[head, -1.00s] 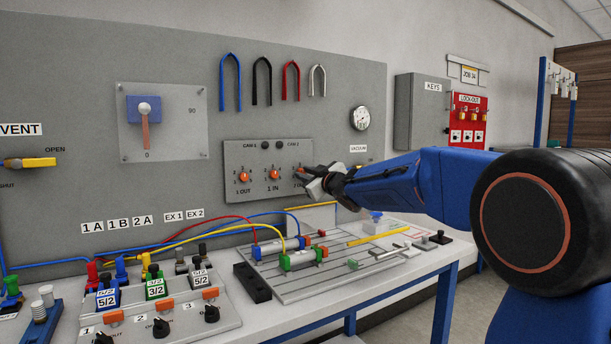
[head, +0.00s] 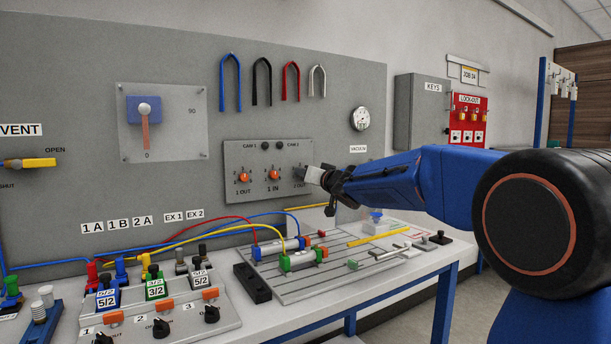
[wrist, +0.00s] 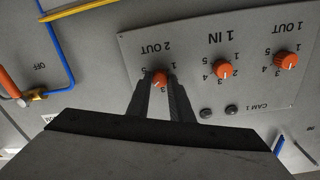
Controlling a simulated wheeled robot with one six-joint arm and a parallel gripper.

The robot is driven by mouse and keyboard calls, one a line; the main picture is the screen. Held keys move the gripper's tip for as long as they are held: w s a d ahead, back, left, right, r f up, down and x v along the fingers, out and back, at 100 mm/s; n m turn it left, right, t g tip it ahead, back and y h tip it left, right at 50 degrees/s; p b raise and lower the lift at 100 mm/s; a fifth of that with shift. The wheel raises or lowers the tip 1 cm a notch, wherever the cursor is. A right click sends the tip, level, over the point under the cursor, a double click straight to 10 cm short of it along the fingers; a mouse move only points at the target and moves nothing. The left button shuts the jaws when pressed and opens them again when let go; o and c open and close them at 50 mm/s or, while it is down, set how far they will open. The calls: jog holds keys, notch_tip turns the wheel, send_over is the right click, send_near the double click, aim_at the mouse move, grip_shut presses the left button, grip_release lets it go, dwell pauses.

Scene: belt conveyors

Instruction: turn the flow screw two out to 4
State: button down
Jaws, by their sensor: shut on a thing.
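The 2 OUT flow screw (wrist: 160,79) is an orange knob on a grey panel (wrist: 205,50), which appears upside down in the wrist view. My gripper (wrist: 162,84) is shut on it, with one dark finger on each side. In the head view my gripper (head: 310,176) meets the panel's right end and hides this knob.
The 1 IN knob (head: 274,175) and 1 OUT knob (head: 244,177) sit left of my gripper on the same panel. A vacuum gauge (head: 360,118) is above right. The bench with cylinders on a slotted plate (head: 300,285) lies below.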

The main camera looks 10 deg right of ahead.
jog(key=shift+f+m, duration=0.1)
jog(key=shift+m, duration=0.4)
jog(key=c, duration=1.6)
grip_release()
jog(key=shift+s, duration=0.1)
jog(key=v, duration=1.7)
jog(key=shift+s+d, duration=0.1)
jog(key=shift+d, duration=0.05)
